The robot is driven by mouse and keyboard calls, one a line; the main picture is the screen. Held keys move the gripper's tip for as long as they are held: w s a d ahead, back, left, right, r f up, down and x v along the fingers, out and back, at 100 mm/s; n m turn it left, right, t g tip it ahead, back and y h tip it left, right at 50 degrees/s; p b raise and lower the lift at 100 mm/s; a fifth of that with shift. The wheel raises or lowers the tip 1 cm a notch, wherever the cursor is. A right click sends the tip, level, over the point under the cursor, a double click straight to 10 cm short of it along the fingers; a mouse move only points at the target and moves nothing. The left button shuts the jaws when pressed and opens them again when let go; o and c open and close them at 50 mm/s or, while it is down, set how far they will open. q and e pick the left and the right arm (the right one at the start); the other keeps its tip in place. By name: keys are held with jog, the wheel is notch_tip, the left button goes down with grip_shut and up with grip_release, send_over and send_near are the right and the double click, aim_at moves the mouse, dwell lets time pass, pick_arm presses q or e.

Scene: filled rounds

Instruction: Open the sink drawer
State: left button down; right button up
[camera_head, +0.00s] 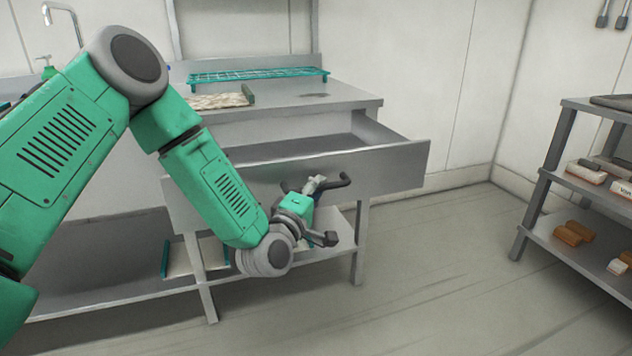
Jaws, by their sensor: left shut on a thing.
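The sink drawer (398,166) is a grey metal drawer under the steel counter, pulled well out so that its hollow inside shows. Its dark handle (341,182) is on the front panel. My left arm comes in from the left, and my left gripper (318,188) is at the drawer front, shut on the handle. The wrist hides part of the handle and of the front panel. My right gripper is not in view.
A tap (62,18) stands at the far left. A green wire rack (258,76) lies on the steel counter (345,94). A shelf unit (548,160) with packages stands at the right. The floor between is clear.

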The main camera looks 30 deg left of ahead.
pick_arm(q)
jog(key=shift+s+f, duration=0.1)
jog(key=shift+f, duration=0.25)
jog(key=c, duration=1.7)
grip_release()
jog(key=shift+o, duration=0.8)
jog(key=shift+a, duration=0.1)
jog(key=shift+r, duration=0.1)
jog(key=shift+s, duration=0.15)
jog(key=s+f, duration=0.1)
jog(key=s, duration=1)
jog(key=shift+s+d+f, duration=0.15)
jog(key=shift+d+f, duration=0.15)
jog(key=shift+f, duration=0.1)
